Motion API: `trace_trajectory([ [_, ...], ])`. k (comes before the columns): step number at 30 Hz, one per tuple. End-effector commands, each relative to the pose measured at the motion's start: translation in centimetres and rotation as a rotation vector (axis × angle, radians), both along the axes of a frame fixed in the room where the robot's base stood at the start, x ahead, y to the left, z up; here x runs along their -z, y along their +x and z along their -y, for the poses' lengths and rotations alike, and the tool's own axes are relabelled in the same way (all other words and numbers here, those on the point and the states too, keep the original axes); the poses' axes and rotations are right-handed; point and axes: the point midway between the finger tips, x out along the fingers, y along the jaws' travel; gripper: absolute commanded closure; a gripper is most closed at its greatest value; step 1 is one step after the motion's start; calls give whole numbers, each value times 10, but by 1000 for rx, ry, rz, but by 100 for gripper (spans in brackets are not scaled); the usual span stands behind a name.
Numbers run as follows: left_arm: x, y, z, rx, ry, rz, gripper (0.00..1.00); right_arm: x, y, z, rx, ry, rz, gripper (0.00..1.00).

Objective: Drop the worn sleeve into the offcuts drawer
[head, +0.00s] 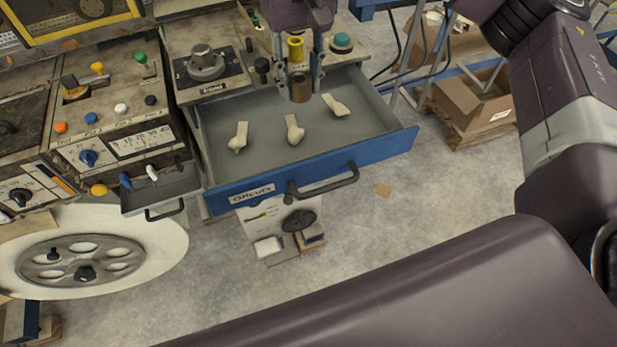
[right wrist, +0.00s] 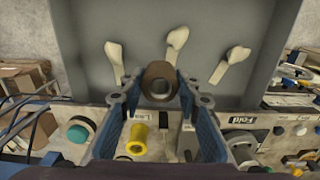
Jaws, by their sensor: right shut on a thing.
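The worn sleeve (head: 301,88) is a short brown cylinder with a hollow bore. It also shows in the right wrist view (right wrist: 153,72). My right gripper (head: 300,85) is shut on it, one finger on each side, over the rear part of the open offcuts drawer. In the right wrist view the gripper (right wrist: 160,85) has its blue-padded fingers around the sleeve. The offcuts drawer (head: 370,144) is grey inside with a blue front labelled "Offcuts". Three pale offcuts (head: 293,130) lie spread on its floor. My left gripper is not in view.
A yellow sleeve-like piece (right wrist: 138,138) and a teal button (head: 341,42) are on the panel behind the drawer. A small open drawer (head: 160,192) and a large pale disc (head: 150,235) are at left. Cardboard boxes (head: 470,105) stand at right on the floor.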

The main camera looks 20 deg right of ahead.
Motion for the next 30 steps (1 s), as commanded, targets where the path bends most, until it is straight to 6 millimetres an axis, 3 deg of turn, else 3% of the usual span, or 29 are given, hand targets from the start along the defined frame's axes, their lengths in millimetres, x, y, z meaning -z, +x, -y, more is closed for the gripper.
trace_trajectory([
  [4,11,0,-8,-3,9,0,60,17,0,0,1,-1,-1,95],
  [13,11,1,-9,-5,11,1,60,18,0,0,0,-1,0,95],
  [14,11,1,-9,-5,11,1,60,18,0,0,1,0,0,67],
  [19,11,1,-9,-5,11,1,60,18,0,0,0,0,0,49],
  [30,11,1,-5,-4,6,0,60,11,0,0,1,0,1,49],
])
